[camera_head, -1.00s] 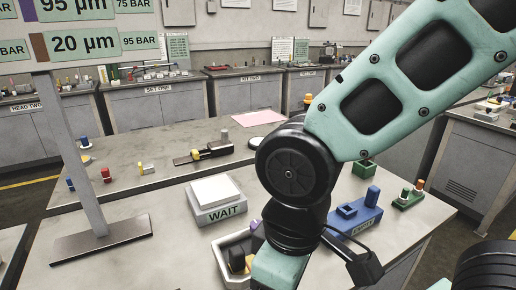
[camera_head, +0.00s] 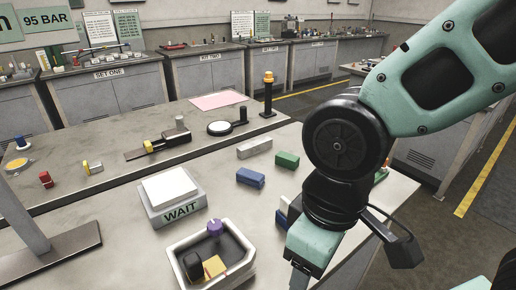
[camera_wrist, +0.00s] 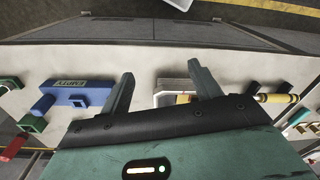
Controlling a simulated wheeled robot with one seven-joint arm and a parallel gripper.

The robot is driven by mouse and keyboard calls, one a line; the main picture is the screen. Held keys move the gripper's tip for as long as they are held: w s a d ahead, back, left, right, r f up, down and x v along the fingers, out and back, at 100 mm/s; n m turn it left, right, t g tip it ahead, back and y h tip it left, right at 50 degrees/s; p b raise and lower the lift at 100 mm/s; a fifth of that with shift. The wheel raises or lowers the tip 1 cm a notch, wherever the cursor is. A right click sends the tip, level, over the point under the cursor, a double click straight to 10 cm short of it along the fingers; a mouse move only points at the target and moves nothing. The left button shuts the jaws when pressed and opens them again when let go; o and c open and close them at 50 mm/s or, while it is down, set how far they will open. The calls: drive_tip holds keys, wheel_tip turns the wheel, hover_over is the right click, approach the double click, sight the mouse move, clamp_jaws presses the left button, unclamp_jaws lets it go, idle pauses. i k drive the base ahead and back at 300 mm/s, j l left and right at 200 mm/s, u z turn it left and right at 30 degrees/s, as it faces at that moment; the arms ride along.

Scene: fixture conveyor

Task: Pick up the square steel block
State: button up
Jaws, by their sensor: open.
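A light grey, metal-looking bar block (camera_head: 255,147) lies on the bench in the head view, behind a blue block (camera_head: 250,177) and left of a green block (camera_head: 287,160). It is the likeliest steel block, but its square shape is not clear. My gripper (camera_wrist: 160,68) is open in the wrist view, with nothing between its fingertips. In the head view my arm hides the bench at right, and the fingers cannot be made out there.
A black post (camera_head: 268,98) stands at the back.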

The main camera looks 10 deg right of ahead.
sight(243, 152)
drive_tip(key=i+l+u, duration=0.2)
drive_tip(key=l+u, duration=0.15)
drive_tip(key=l, duration=0.5)
drive_tip(key=i+l+u, duration=0.15)
drive_tip(key=l+u, duration=0.25)
drive_tip(key=l, duration=0.45)
drive_tip(key=l+u, duration=0.35)
drive_tip(key=l, duration=0.55)
